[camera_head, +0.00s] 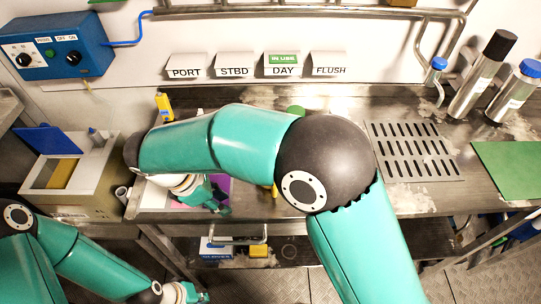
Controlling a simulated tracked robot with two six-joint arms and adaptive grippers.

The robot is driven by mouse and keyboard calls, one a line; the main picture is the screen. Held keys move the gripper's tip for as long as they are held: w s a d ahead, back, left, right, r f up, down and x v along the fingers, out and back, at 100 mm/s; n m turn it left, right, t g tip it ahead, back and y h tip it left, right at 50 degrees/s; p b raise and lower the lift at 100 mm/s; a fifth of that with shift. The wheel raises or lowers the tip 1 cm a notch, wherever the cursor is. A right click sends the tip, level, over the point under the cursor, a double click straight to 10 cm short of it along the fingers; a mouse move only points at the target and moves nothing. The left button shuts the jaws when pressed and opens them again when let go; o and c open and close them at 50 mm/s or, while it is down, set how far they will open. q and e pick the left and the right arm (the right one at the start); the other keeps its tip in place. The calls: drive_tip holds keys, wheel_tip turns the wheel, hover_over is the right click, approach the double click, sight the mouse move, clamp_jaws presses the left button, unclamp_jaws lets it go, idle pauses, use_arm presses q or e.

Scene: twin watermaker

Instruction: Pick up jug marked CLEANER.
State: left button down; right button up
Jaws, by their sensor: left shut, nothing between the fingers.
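I cannot make out a jug marked CLEANER; my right arm covers much of the middle of the bench (345,103). My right gripper (215,203) is bent down in front of the bench's left part, partly hidden under my forearm; whether it is open or shut does not show clearly. My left gripper (190,294) is at the bottom edge, low over the floor, shut and empty. A small blue and white item (215,249) with unreadable print sits on the lower shelf, apart from both grippers.
A grey box with a blue lid (52,140) stands at the left. Cards for PORT, STBD, DAY (283,70) and FLUSH stand at the back. A slotted drain (415,152), steel cylinders (480,75) and a green mat (510,168) are at the right. A pipe rail (300,11) runs above.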

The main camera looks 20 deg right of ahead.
drive_tip(key=shift+d+r, duration=0.15)
drive_tip(key=shift+d, duration=0.35)
drive_tip(key=d+p, duration=0.1)
drive_tip(key=d, duration=0.5)
drive_tip(key=shift+w+d, duration=0.1)
drive_tip(key=shift+d, duration=0.6)
drive_tip(key=d, duration=0.1)
drive_tip(key=d+p, duration=0.1)
drive_tip(key=d, duration=0.2)
drive_tip(key=shift+f, duration=0.25)
drive_tip(key=shift+d+f, duration=0.1)
drive_tip(key=shift+f, duration=0.25)
clamp_jaws()
drive_tip(key=shift+r, duration=0.1)
